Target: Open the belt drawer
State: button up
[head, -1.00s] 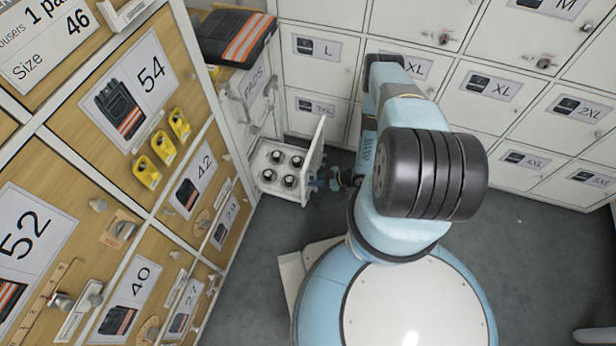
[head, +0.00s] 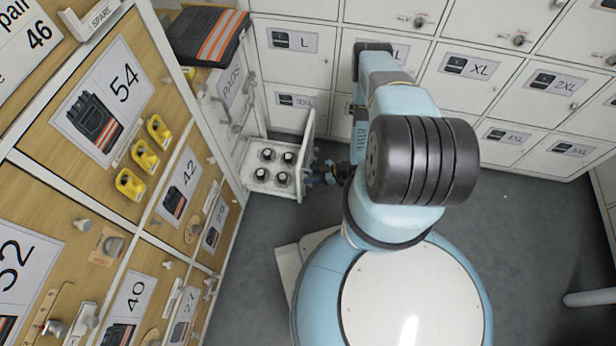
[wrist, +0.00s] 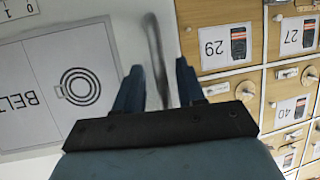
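The belt drawer (head: 285,188) is pulled out low in the white cabinet at the end of the row. Inside it stand several dark rolled belts (head: 267,155) in light round holders. Its front, marked BELT with a coiled-belt picture, fills the left of the wrist view (wrist: 105,50). My gripper (head: 325,172) is at the outer side of this front. In the wrist view, the drawer's grey handle (wrist: 157,55) runs between the two blue fingers of my gripper (wrist: 160,80). The fingers stand apart, with narrow gaps seen beside the handle; contact is hard to tell.
Wooden drawers with knobs and numbered labels (head: 184,187) line the left. White lockers (head: 305,70) stand behind. Dark folded wear with orange stripes (head: 208,38) lies on the cabinet top. Grey floor (head: 530,235) is free on the right.

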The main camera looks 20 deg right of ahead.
jog(key=shift+d, duration=0.1)
jog(key=v, duration=1.3)
jog(key=shift+d+r, duration=0.15)
jog(key=shift+d, duration=0.1)
jog(key=shift+s, duration=0.15)
